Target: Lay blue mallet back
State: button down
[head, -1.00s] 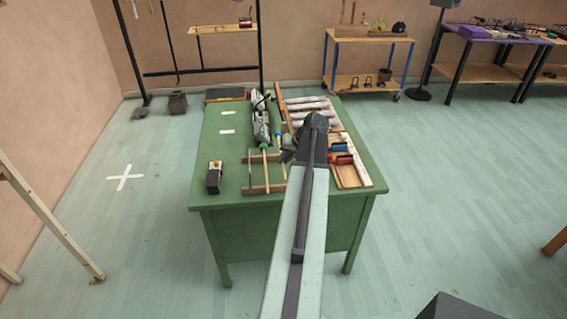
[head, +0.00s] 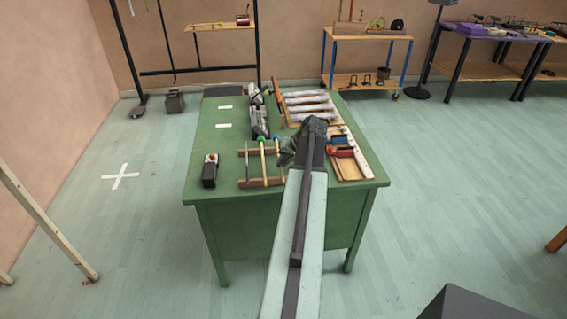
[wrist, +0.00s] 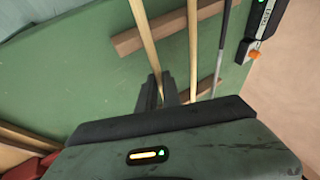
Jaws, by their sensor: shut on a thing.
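My gripper (head: 284,158) is over the right side of the mallet rack on the green table; in the wrist view its jaws (wrist: 162,90) are shut on a pale wooden stick (wrist: 146,40). This appears to be the handle of the blue mallet, whose blue head (head: 276,137) shows beyond the gripper. The green mallet (head: 263,160) lies just left of it, its stick (wrist: 193,50) beside my jaws. The rack has brown wooden bars (wrist: 200,95). I cannot tell whether the held stick touches the bars. Both mallet heads are outside the wrist view.
A grey rod (wrist: 222,45) lies across the rack beside the green mallet. A small black device (head: 210,171) stands left of the rack. A wooden tray (head: 352,174) with red and blue things is at the right.

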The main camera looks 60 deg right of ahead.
jog(key=shift+f, duration=0.25)
jog(key=c, duration=1.5)
grip_release()
jog(key=shift+o, duration=0.2)
jog(key=shift+r, duration=0.1)
jog(key=p+v, duration=0.6)
jog(key=v, duration=0.1)
jog(key=shift+s+r, duration=0.2)
jog(key=shift+r, duration=0.05)
